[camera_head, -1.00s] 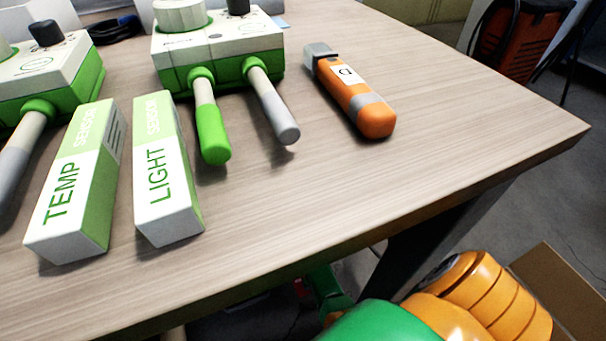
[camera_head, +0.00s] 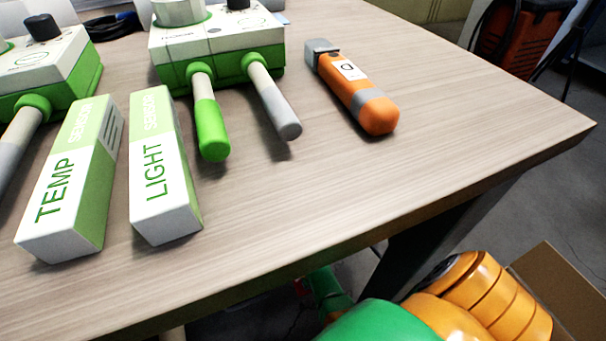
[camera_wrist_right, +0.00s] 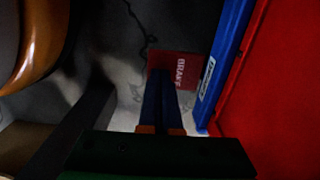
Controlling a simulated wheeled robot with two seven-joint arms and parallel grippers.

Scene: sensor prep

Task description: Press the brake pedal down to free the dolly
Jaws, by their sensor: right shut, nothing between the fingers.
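The brake pedal (camera_wrist_right: 184,66) is a red block with white BRAKE lettering, in the upper middle of the right wrist view. My right gripper (camera_wrist_right: 163,74) is shut and empty, its dark blue fingers pointing at the pedal and overlapping its lower left part in the picture. I cannot tell whether the fingertips touch it. A blue rail (camera_wrist_right: 224,62) with a white label and a large red panel (camera_wrist_right: 280,95) stand to the right, seemingly parts of the dolly. The head view shows neither pedal nor dolly clearly. My left gripper is out of view.
The wooden table (camera_head: 430,120) holds a TEMP sensor box (camera_head: 70,185), a LIGHT sensor box (camera_head: 160,180), green-white devices (camera_head: 215,45) and an orange tool (camera_head: 360,95). My right arm is below its front edge. An open cardboard box (camera_head: 565,290) stands at lower right.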

